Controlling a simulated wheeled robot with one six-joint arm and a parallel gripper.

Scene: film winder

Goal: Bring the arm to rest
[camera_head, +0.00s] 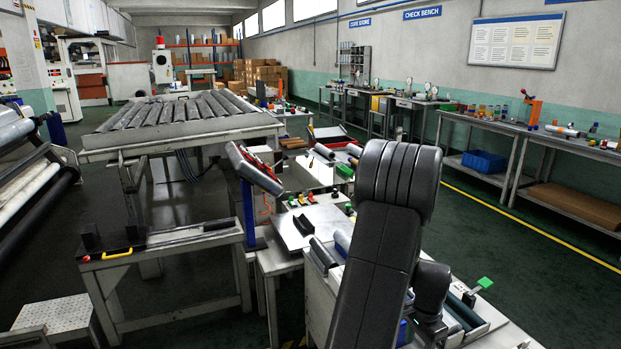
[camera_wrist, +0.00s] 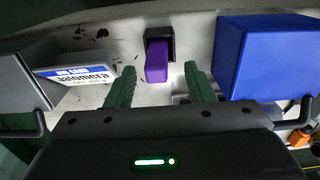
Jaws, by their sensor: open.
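My gripper (camera_wrist: 157,88) shows in the wrist view with its two green fingers spread apart. Nothing is between the fingertips. A purple block-like piece (camera_wrist: 157,68) set against a dark holder stands just beyond the fingertips, apart from them as far as I can tell. In the head view my dark arm rises in front at the lower right and hides part of the bench behind it. My gripper cannot be made out clearly in the head view.
In the head view a roller table (camera_head: 180,110) stands at left. Side benches (camera_head: 480,120) line the right wall; the green floor (camera_head: 480,240) between is clear.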

